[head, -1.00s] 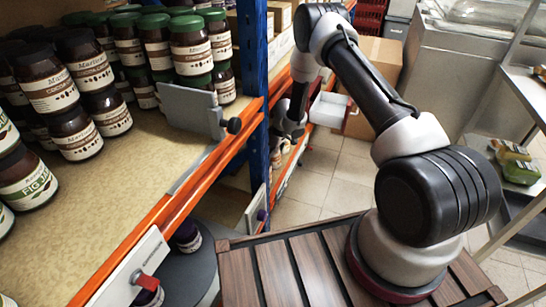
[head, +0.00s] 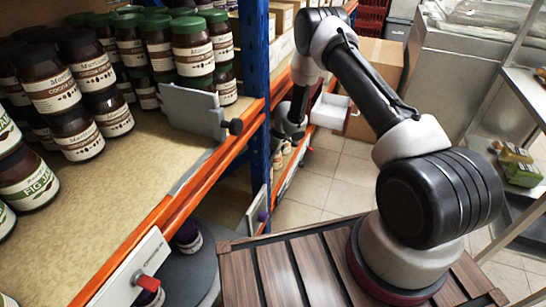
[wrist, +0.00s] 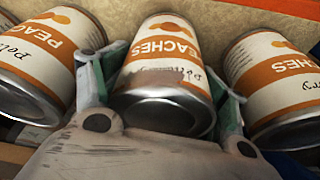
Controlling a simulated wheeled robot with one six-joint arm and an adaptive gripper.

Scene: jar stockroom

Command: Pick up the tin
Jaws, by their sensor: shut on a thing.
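In the wrist view, a tin (wrist: 165,75) with a white and orange label reading "PEACHES" stands between the two fingers of my gripper (wrist: 165,100). The fingers press on its sides, so the gripper is shut on it. The lower end of the tin shows bare metal. The label has a scuffed patch near that end. In the head view my arm reaches down beside the blue shelf post, and the gripper and held tin are mostly hidden there by the post and shelf edge.
Two similar peach tins stand close by, one at left (wrist: 45,65) and one at right (wrist: 275,85). In the head view, shelves of jars (head: 193,50) stand left behind an orange beam (head: 165,212) and a blue post (head: 252,70).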

